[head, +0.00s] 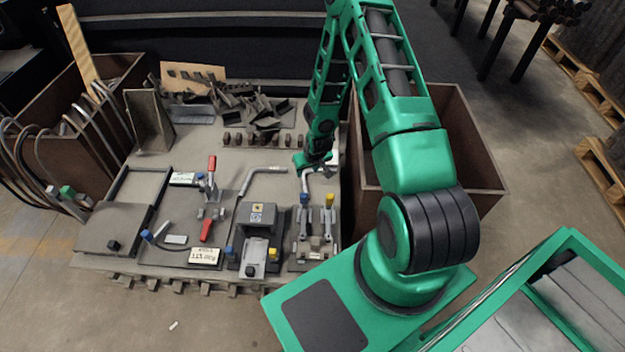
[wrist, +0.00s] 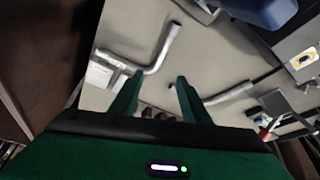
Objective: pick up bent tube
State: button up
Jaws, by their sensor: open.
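Two grey bent tubes lie on the work table (head: 190,160). One bent tube (head: 305,183) is just below my gripper (head: 314,166) in the head view, partly hidden by it. In the wrist view, a bent tube (wrist: 162,52) lies beyond and between the fingertips of my gripper (wrist: 155,88), with its bend near the left finger. The other bent tube (head: 262,170) lies further left in the head view and shows to the right of the right finger in the wrist view (wrist: 232,94). My gripper is open, with nothing held between its fingers.
A red-handled clamp (head: 209,190), a dark block fixture (head: 257,222) and clamps with blue and yellow tips (head: 317,222) stand near the tubes. Dark metal scraps (head: 262,112) lie behind. A brown bin (head: 468,150) stands close on the right.

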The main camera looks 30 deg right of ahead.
aim_at(304, 180)
jog(key=x, duration=1.1)
jog(key=shift+s+f, duration=0.2)
